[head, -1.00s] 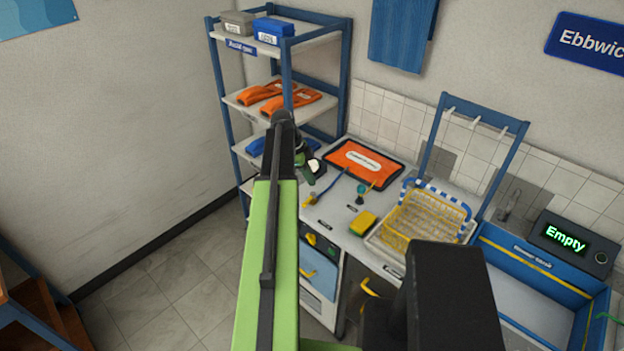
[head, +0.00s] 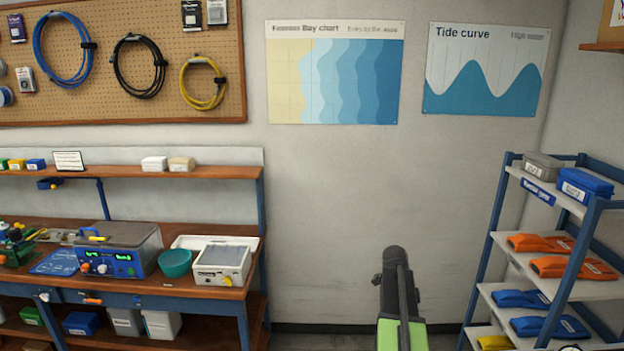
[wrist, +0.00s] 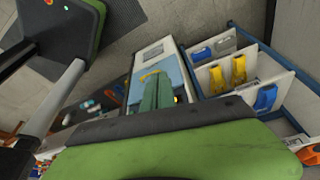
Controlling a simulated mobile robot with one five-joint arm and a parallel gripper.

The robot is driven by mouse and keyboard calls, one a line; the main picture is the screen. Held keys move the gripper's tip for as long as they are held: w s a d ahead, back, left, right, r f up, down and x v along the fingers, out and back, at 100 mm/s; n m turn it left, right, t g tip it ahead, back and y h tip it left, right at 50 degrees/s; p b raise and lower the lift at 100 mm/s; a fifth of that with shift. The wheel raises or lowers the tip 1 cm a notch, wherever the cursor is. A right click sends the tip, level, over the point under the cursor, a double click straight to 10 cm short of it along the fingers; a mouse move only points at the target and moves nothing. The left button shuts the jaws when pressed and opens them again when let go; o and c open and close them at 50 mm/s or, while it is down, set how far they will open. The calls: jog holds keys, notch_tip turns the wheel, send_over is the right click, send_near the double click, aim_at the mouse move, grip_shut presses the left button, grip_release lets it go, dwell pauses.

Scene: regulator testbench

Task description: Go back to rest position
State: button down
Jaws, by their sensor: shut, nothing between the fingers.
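My arm shows in the head view as a green link with a black end, pointing up at low centre right. The gripper itself is hidden from the head view. In the wrist view my gripper (wrist: 157,88) shows as narrow green fingers close together beyond the wide green and dark body part. It is shut, with nothing held between the fingers. It appears in open air, with no object seen touching it.
A blue-framed shelf rack (head: 503,210) with orange and blue packs stands at the right. A wooden workbench (head: 150,292) with a blue instrument (head: 125,255), a teal bowl (head: 175,264) and a white device (head: 222,264) is at the left. Bare wall lies between them.

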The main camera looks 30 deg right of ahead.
jog(key=w+a+f+n+t+b, duration=0.1)
jog(key=w+a+n, duration=0.45)
jog(key=a, duration=0.85)
jog(key=w+a+f+n+t, duration=0.1)
jog(key=w+a+n, duration=0.4)
jog(key=a, duration=0.9)
jog(key=s+a+f+n+y, duration=0.1)
jog(key=s+a+n+y, duration=0.1)
jog(key=a+n, duration=1.5)
jog(key=a, duration=0.4)
jog(key=shift+s+t+b, duration=0.25)
jog(key=shift+t+b, duration=0.05)
jog(key=shift+t, duration=0.1)
